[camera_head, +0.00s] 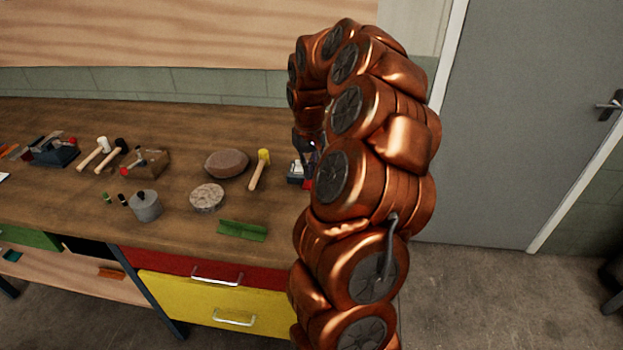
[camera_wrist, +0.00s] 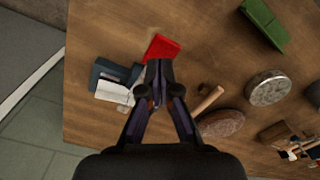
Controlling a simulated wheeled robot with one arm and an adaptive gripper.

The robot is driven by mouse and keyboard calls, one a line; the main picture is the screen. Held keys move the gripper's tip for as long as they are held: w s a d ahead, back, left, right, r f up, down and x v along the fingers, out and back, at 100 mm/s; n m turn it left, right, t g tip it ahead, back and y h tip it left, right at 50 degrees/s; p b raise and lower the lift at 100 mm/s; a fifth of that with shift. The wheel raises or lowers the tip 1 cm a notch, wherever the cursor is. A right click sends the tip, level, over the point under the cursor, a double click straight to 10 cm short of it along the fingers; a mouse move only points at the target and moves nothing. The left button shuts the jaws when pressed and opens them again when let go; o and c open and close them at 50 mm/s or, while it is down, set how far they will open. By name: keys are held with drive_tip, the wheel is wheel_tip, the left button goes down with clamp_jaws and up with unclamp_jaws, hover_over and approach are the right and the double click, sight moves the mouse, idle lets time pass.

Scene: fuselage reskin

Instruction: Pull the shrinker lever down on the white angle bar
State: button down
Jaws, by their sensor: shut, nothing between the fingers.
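In the wrist view, my gripper (camera_wrist: 159,70) points down over the wooden bench with its fingertips together and empty. A red part (camera_wrist: 163,47), perhaps the lever or its handle, shows just beyond the fingertips. Whether the fingers touch it is unclear. Left of them is a dark blue-grey tool body (camera_wrist: 105,73), likely the shrinker. A white piece (camera_wrist: 113,92), likely the angle bar, lies against it. In the head view, my copper arm hides most of the tool; a little of its red part (camera_head: 308,184) and a pale piece (camera_head: 295,168) show beside the arm.
A grey door (camera_head: 520,120) stands at the right.

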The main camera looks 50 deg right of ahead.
sight(309, 184)
drive_tip(key=shift+f, duration=0.2)
drive_tip(key=shift+f+b, duration=2.45)
drive_tip(key=shift+f, duration=1.05)
drive_tip(key=shift+r, duration=0.1)
drive_tip(key=shift+r+p, duration=1.1)
drive_tip(key=shift+r, duration=4.4)
